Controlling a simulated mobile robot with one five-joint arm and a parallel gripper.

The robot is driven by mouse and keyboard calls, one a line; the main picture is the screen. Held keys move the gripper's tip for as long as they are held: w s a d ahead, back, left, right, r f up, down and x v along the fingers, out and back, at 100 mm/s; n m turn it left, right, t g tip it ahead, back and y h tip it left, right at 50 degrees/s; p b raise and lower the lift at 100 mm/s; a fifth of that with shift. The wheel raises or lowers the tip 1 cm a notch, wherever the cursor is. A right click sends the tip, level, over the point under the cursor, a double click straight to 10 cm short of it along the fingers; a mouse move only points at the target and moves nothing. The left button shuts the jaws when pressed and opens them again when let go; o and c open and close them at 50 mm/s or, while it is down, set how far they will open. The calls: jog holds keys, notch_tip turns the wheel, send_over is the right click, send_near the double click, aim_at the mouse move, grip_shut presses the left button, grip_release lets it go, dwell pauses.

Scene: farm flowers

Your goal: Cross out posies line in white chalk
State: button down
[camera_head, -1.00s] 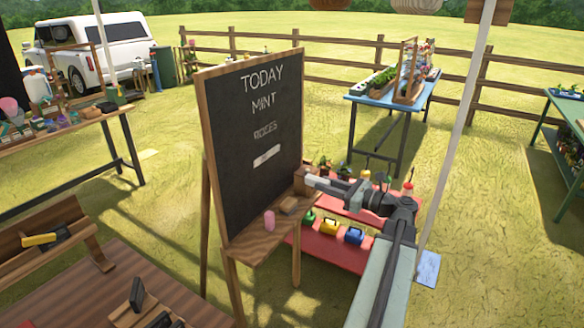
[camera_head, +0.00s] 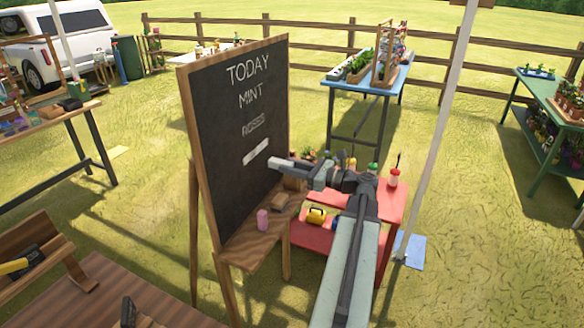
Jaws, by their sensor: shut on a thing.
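The dark chalkboard (camera_head: 235,190) stands in a wooden frame, with TODAY and MINT in white at the top. A fainter third line (camera_head: 254,125) is blurred; I cannot read it surely or tell whether a stroke crosses it. Below it is a pale white bar (camera_head: 255,152), whose wording, if any, is unreadable. My gripper (camera_head: 272,163) is at the board's right part, just below and right of the bar. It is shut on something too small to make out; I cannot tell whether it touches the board.
The board's ledge (camera_head: 250,245) carries a pink cylinder (camera_head: 262,220), a tan block (camera_head: 280,202) and a brown block (camera_head: 295,184) at its right end. A red stand (camera_head: 385,205) is behind my arm. A pale post (camera_head: 440,130) rises to the right.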

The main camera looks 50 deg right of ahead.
aim_at(275, 163)
jog(key=shift+x, duration=2.8)
jog(key=shift+x, duration=1)
jog(key=shift+w+d, duration=0.25)
jog(key=shift+d, duration=0.7)
jog(key=shift+w+d, duration=0.2)
jog(key=shift+d, duration=0.8)
jog(key=a, duration=0.2)
jog(key=s+a, duration=0.1)
jog(key=shift+a, duration=0.4)
jog(key=shift+s, duration=0.1)
jog(key=shift+v, duration=3)
